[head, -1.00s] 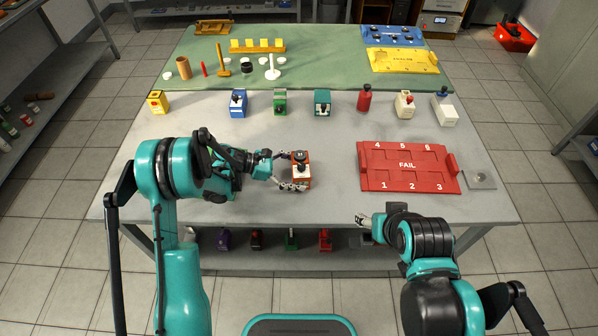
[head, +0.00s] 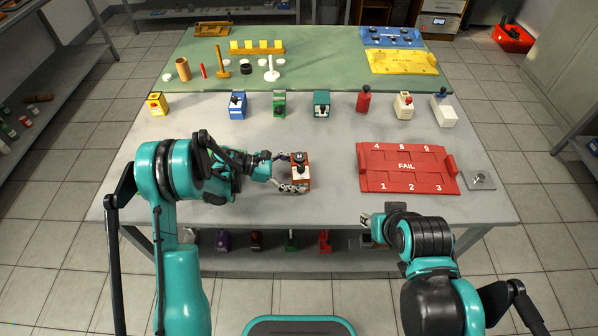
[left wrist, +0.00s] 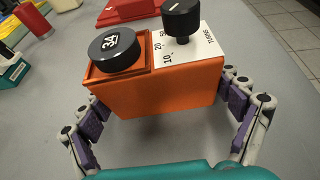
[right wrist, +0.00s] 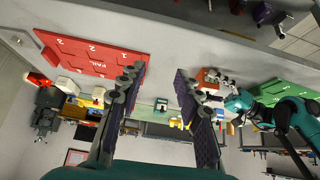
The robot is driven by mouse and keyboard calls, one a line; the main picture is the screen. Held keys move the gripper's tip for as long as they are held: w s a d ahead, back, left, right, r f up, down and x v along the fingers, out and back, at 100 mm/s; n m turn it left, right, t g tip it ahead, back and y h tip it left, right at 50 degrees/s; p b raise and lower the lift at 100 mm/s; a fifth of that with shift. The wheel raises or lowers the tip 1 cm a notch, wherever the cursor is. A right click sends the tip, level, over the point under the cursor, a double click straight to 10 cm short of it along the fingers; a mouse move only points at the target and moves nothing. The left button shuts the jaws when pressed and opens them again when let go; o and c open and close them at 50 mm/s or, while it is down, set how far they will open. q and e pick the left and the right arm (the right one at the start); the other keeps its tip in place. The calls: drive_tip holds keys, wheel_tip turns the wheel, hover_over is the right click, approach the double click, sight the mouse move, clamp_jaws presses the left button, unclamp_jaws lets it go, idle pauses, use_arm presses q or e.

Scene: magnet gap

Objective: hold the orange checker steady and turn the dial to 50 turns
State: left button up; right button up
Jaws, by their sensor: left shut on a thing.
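The orange checker (head: 300,182) stands upright on the grey table, front centre. The left wrist view shows its orange body (left wrist: 150,98), a black round disc with a white number (left wrist: 114,46), and a black dial (left wrist: 181,18) on a white plate marked TURNS. A white line shows on the dial's top; the setting it points to is unclear. My left gripper (head: 292,173) is shut on the checker's body, a finger on each side. My right gripper (head: 372,226) is near the table's front edge, right of the checker and apart from it; its fingers stand open and empty in the right wrist view (right wrist: 159,82).
A red FAIL tray (head: 406,166) with numbered places lies to the right, beside a small grey plate (head: 479,180). Several coloured devices stand in a row behind, before a green mat (head: 320,75). The table between checker and tray is clear.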

drive_tip(key=w+a+r+n+g, duration=0.2)
drive_tip(key=w+a+r+n, duration=0.15)
drive_tip(key=w+r, duration=0.2)
drive_tip(key=n+g, duration=0.5)
drive_tip(key=n, duration=0.8)
hover_over(301, 167)
wheel_tip(301, 167, down, 12)
drive_tip(key=shift+f, duration=0.1)
clamp_jaws()
